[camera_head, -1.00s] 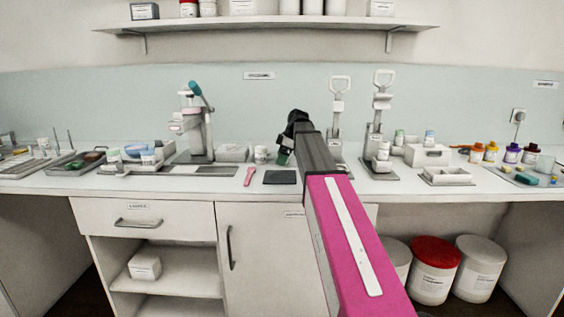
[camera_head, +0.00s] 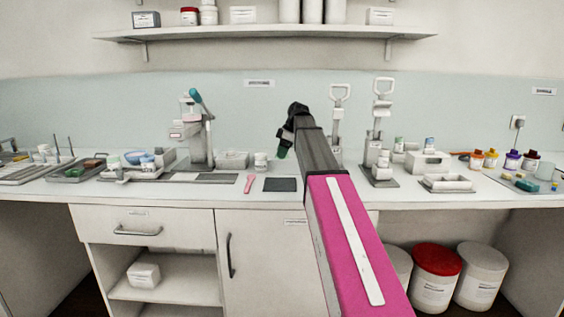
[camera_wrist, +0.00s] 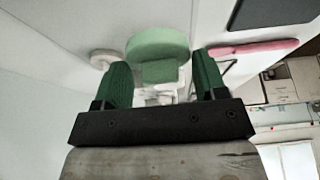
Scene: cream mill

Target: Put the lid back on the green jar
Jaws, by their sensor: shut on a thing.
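My gripper (camera_head: 283,150) is raised above the counter, at the far end of my arm. In the wrist view its two green-padded fingers (camera_wrist: 162,82) stand apart on either side of a round green piece (camera_wrist: 158,44) with a small green block on it, which looks like the lid. In the head view only a bit of dark green shows at my fingertips. I cannot clearly pick out the green jar. A small white jar (camera_head: 261,160) stands on the counter to the left of my gripper.
A dark mat (camera_head: 280,185) and a pink tool (camera_head: 249,183) lie on the counter in front. A press with a teal handle (camera_head: 196,130) stands to the left, and two upright stands (camera_head: 380,130) to the right. Coloured bottles (camera_head: 512,159) stand at the far right.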

